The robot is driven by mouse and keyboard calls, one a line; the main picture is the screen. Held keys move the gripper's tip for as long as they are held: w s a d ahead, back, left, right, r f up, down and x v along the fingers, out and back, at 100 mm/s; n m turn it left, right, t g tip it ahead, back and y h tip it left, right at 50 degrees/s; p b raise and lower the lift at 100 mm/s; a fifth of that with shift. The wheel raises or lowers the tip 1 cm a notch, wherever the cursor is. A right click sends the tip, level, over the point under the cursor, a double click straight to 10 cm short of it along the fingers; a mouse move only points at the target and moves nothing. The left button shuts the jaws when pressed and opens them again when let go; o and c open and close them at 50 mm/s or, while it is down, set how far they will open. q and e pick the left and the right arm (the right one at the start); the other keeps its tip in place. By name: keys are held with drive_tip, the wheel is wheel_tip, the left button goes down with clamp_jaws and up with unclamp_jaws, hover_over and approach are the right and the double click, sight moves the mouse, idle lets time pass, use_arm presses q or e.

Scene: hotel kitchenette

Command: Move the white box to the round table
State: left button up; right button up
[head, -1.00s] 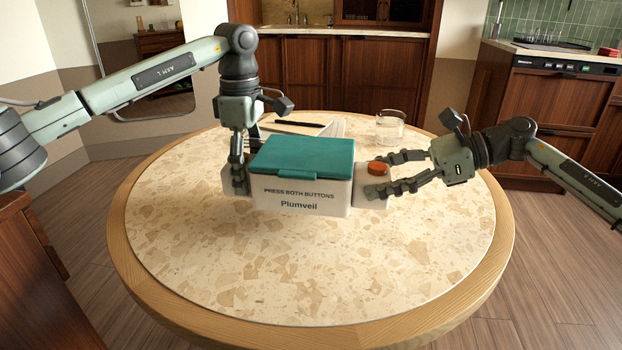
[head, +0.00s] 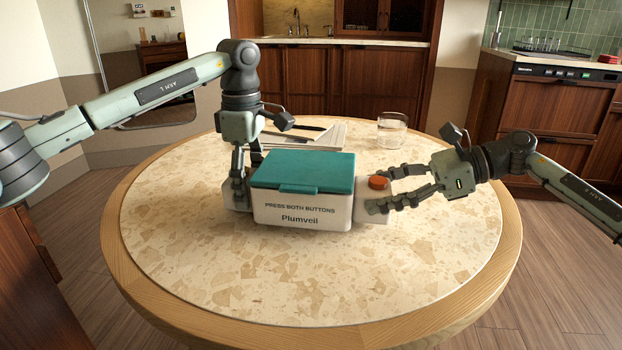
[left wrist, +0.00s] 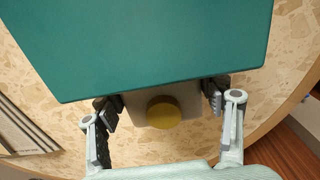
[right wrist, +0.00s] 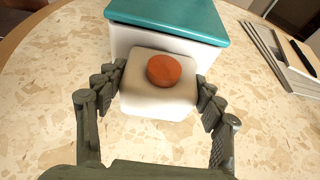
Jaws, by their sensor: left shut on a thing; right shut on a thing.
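The white box (head: 300,214) has a teal lid (head: 303,170) and the words "PRESS BOTH BUTTONS" and "Plumveil" on its front. It is at the middle of the round table (head: 200,265); whether it touches the top or hangs just above is hard to tell. My left gripper (head: 238,197) is shut on the box's left side block, which bears a yellow button (left wrist: 163,113) in the left wrist view. My right gripper (right wrist: 160,90) is shut on the right side block, which bears an orange-red button (head: 377,182). Both buttons look uncovered.
A clear glass (head: 391,130) stands behind the box on the right. A stack of papers or folders (head: 325,135) with a dark pen (head: 300,126) lies behind the box. The table's front half is clear. A counter with wooden cabinets (head: 340,75) stands behind.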

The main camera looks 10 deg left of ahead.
use_arm(q)
drive_tip(key=shift+f+b, duration=0.3)
drive_tip(key=shift+f, duration=0.25)
use_arm(e)
drive_tip(key=shift+f, duration=0.5)
use_arm(q)
drive_tip(key=o, duration=1.3)
drive_tip(key=shift+f, duration=0.15)
use_arm(e)
drive_tip(key=o, duration=1.3)
drive_tip(key=shift+f, duration=0.2)
use_arm(q)
drive_tip(key=o, duration=0.5)
drive_tip(key=shift+c, duration=0.2)
use_arm(e)
drive_tip(key=o, duration=0.5)
drive_tip(key=shift+r, duration=0.15)
drive_tip(key=shift+c, duration=0.2)
use_arm(q)
drive_tip(key=shift+r, duration=0.25)
wheel_tip(320, 180, up, 12)
drive_tip(key=shift+f, duration=0.2)
drive_tip(key=shift+r, duration=0.15)
use_arm(e)
drive_tip(key=shift+d+r, duration=0.1)
drive_tip(key=shift+d, duration=0.15)
drive_tip(key=v, duration=1.1)
drive_tip(key=shift+d+r, duration=0.15)
drive_tip(key=shift+r, duration=0.05)
